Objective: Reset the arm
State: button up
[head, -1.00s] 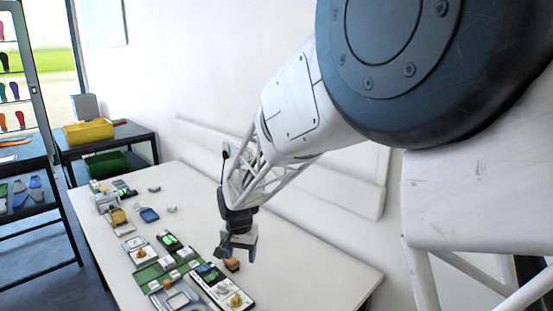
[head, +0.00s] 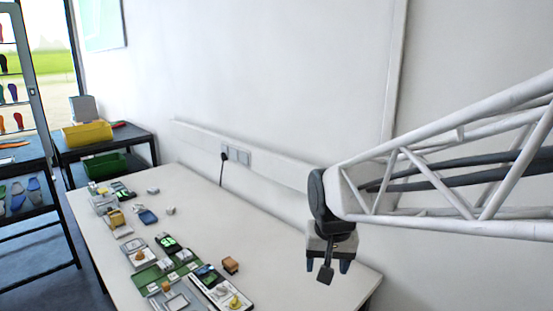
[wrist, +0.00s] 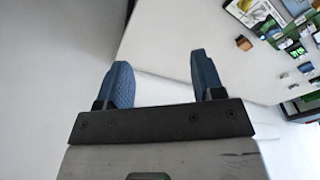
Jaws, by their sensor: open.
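My gripper (head: 328,266) hangs at the right end of the white table in the head view, with its fingers pointing down. In the wrist view my gripper (wrist: 160,80) shows two blue textured fingers standing well apart, open, with nothing between them. My white lattice arm reaches in from the right edge of the head view. The gripper is clear of the devices on the table; I cannot tell its exact height above the tabletop.
The white table (head: 275,270) carries several small devices along its left side and an orange-brown block (head: 230,265). A dark side table at the back left holds a yellow bin (head: 88,132) and a green bin (head: 105,165). The wall with sockets (head: 236,155) runs behind the table.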

jog(key=s+d, duration=0.4)
jog(key=s, duration=0.4)
jog(key=s+d, duration=0.4)
jog(key=s, duration=0.4)
jog(key=shift+r+n+t, duration=0.3)
jog(key=shift+n+t, duration=0.1)
dwell(1.7)
